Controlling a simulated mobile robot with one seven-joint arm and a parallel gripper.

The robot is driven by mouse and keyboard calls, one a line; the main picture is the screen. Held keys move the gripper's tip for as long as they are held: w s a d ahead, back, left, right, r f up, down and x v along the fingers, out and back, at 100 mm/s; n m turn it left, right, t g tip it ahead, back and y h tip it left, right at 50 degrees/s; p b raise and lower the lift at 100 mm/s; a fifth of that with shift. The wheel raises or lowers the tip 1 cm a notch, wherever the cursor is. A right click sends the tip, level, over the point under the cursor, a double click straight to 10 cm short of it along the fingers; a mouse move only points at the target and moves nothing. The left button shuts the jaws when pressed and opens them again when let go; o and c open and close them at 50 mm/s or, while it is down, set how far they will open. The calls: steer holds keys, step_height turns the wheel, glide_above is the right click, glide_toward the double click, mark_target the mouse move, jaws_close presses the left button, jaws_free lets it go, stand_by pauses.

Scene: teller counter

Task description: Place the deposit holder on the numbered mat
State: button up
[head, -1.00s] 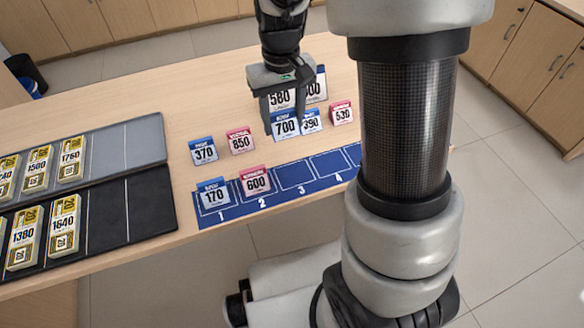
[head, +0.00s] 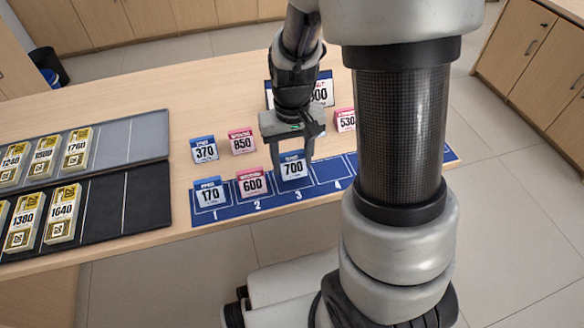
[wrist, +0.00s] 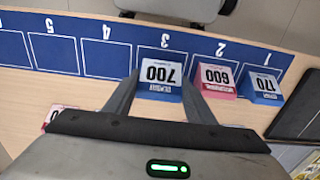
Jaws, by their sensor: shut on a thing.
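My gripper (head: 293,160) is shut on the blue deposit holder marked 700 (head: 293,169), over space 3 of the blue numbered mat (head: 328,171). In the wrist view the 700 holder (wrist: 161,75) sits between my two fingers at space 3; I cannot tell whether it touches the mat. The blue 170 holder (head: 209,193) stands on space 1 and the pink 600 holder (head: 252,184) on space 2. Space 4 looks bare in the wrist view. My arm hides the mat's right part in the head view.
Blue 370 (head: 204,150) and pink 850 (head: 241,142) holders stand behind the mat. Pink 530 (head: 345,120) and a blue holder ending in 00 (head: 322,92) stand further back. Grey (head: 150,135) and black (head: 150,200) trays with yellow-banded bundles lie left.

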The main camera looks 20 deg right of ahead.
steer(key=shift+f, duration=1.3)
steer(key=shift+b, duration=0.3)
steer(key=shift+f, duration=0.2)
steer(key=o, duration=1)
steer(key=shift+o, duration=0.2)
